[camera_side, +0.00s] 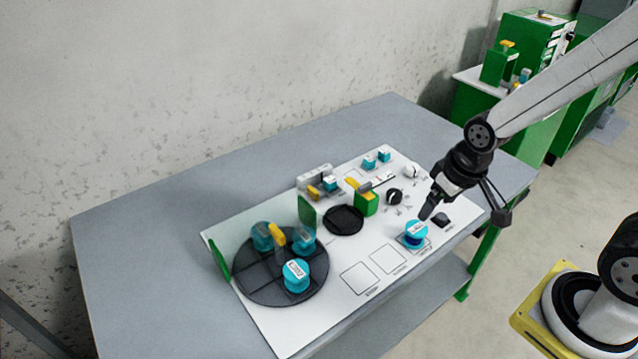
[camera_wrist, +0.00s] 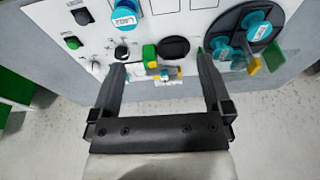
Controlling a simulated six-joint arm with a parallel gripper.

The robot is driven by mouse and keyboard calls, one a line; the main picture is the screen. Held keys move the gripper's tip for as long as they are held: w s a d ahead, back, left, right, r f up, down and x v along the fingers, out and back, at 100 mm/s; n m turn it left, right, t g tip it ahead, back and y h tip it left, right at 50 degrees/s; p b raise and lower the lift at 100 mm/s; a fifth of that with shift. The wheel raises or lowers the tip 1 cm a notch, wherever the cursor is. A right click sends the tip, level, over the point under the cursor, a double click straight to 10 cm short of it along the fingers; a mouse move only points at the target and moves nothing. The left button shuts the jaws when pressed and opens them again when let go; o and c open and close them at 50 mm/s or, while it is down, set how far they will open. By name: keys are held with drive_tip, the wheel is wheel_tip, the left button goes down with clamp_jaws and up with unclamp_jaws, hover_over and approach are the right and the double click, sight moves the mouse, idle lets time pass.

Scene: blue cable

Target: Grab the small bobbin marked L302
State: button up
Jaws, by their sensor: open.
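A small cyan bobbin (camera_side: 415,231) with a white label and a dark blue winding stands on a marked square of the white board. In the wrist view a cyan bobbin (camera_wrist: 125,14) at the top edge, partly cut off, has a label that appears to read L302. My gripper (camera_side: 465,213) is above the board's right end, just right of this bobbin and apart from it. In the wrist view my gripper (camera_wrist: 161,65) has its two fingers wide apart with nothing held between them. The bobbin lies beyond the fingertips, up and left of centre.
A black round turntable (camera_side: 258,290) holds several cyan bobbins and a yellow part. A green block (camera_side: 366,202), a black round dish (camera_side: 343,220), a grey fixture (camera_side: 314,179) and black knobs (camera_side: 395,197) stand on the white board (camera_side: 300,330). Empty marked squares lie left of the lone bobbin.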

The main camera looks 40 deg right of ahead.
drive_tip(key=f, duration=0.1)
drive_tip(key=m+y, duration=1.3)
drive_tip(key=m, duration=0.7)
approach(296, 276)
drive_tip(key=f, duration=0.1)
drive_tip(key=a, duration=0.1)
drive_tip(key=f, duration=0.1)
drive_tip(key=shift+w+a+f+t, duration=0.2)
drive_tip(key=shift+w+f+t, duration=0.1)
drive_tip(key=shift+w+f, duration=0.05)
drive_tip(key=shift+w+f+m+t, duration=0.25)
drive_tip(key=shift+w+m+t, duration=0.1)
drive_tip(key=shift+m, duration=0.15)
drive_tip(key=shift+x, duration=1.3)
drive_tip(key=shift+x, duration=2.55)
drive_tip(key=shift+s+f, duration=0.15)
